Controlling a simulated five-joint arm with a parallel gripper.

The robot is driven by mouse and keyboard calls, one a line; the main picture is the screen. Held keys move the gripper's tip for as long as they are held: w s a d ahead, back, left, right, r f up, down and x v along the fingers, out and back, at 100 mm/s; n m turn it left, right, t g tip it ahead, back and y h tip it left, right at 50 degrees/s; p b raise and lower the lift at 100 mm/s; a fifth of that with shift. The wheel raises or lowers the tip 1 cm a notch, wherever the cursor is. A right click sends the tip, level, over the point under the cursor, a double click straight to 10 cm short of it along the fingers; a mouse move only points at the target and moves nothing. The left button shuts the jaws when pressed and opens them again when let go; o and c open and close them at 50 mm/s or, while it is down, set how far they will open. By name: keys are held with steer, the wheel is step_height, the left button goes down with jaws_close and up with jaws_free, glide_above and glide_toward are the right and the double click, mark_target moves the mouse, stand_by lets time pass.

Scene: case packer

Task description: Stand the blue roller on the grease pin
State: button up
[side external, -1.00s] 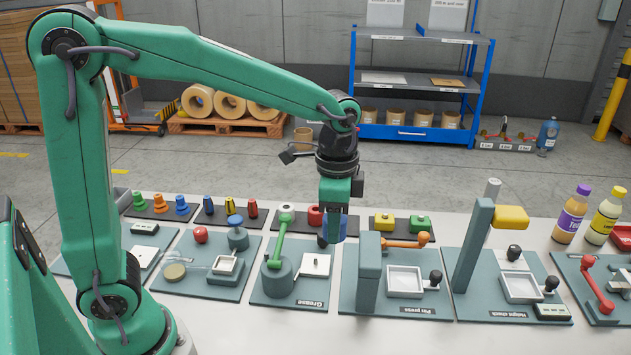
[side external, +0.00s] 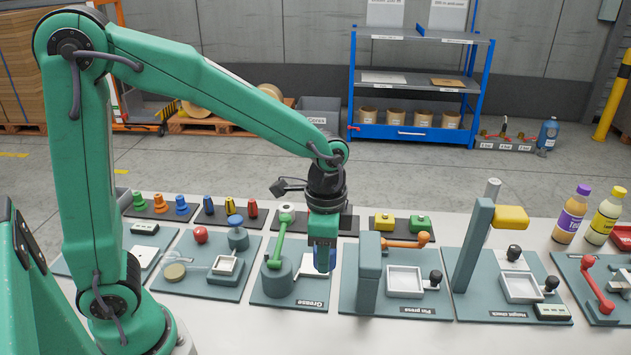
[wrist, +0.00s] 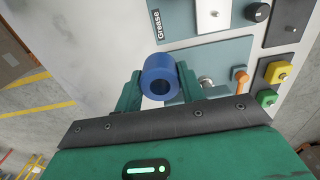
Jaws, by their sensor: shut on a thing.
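The blue roller (wrist: 157,72) is a short cylinder with a hole through it. My gripper (wrist: 161,82) is shut on it, with one green finger on each side. In the side external view my gripper (side external: 323,250) points down and holds the blue roller (side external: 322,260) over or just in front of the white plate of the grease station (side external: 312,288). The grease pin (wrist: 214,14) shows as a small peg on the white plate in the wrist view, apart from the roller. In the side view the pin is hidden behind the gripper and roller.
A green lever on a grey post (side external: 278,275) stands close left of my gripper. The pin press column (side external: 369,270) stands close on the right. Black mats with coloured parts (side external: 235,215) lie behind. The table's front strip (side external: 260,330) is clear.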

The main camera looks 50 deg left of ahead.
steer(key=w+a+f, duration=0.2)
steer(key=a, duration=0.1)
steer(key=w+a+f, duration=0.1)
steer(key=a+f, duration=0.1)
steer(key=a, duration=0.1)
steer(key=w+a+f, duration=0.2)
steer(key=a+f, duration=0.1)
steer(key=a, duration=0.1)
steer(key=shift+w, duration=0.35)
steer(key=shift+f, duration=1.95)
steer(key=shift+f, duration=0.1)
steer(key=o, duration=1)
